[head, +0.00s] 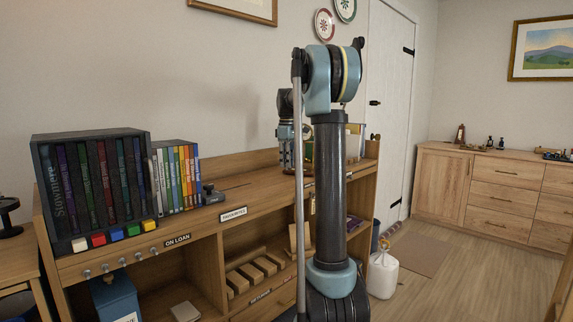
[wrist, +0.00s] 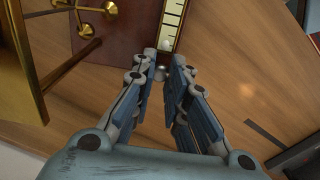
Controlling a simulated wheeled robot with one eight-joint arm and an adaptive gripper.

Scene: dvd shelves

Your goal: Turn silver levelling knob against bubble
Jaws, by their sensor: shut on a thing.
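In the wrist view my gripper (wrist: 164,66) reaches down to the edge of a dark brown base. Its fingertips are closed around a small silver knob (wrist: 161,73) at that edge, which is mostly hidden between them. Just beyond the knob, a cream strip with dark tick marks (wrist: 172,22) lies on the base, with a pale round spot, perhaps the bubble, at its near end (wrist: 167,45). In the head view my gripper (head: 287,152) is over the right part of the shelf top, and my arm hides most of the instrument.
Brass parts (wrist: 28,60) stand on the base's left side, close to my gripper. The wooden top (wrist: 235,70) is bare to the right, with a dark flat strip farther right. In the head view, a boxed book set (head: 95,185) and coloured cases (head: 177,178) stand left.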

